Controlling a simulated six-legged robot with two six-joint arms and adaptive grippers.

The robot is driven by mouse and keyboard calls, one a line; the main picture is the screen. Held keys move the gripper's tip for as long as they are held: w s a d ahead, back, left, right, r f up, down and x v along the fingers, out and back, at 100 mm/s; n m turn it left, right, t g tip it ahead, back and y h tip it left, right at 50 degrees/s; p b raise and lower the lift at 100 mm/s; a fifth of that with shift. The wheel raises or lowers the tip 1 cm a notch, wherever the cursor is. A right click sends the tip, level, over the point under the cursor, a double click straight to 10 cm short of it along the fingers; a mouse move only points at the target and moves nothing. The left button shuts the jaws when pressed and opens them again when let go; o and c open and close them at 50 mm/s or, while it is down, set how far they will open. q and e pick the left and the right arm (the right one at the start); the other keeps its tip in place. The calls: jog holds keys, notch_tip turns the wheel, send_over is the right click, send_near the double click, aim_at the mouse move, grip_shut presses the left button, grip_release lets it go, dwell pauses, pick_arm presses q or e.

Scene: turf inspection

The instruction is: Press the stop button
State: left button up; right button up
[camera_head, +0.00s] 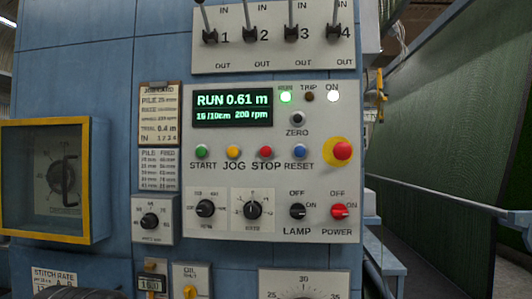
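The stop button (266,151) is a small red round button above the word STOP on the grey control panel (365,190). It sits in a row between the yellow JOG button (233,151) and the blue RESET button (300,151). The green START button (201,151) is at the row's left end. The display (233,107) above reads RUN 0.61 m and 200 rpm. The RUN lamp (286,97) glows green and the ON lamp (333,96) glows white; the TRIP lamp (309,97) is dark. Neither gripper shows in the head view.
A large red mushroom button (342,151) on a yellow disc is right of RESET. Several levers stick out above. A yellow-framed box (98,180) is at left. Green turf (450,110) hangs at right behind a rail.

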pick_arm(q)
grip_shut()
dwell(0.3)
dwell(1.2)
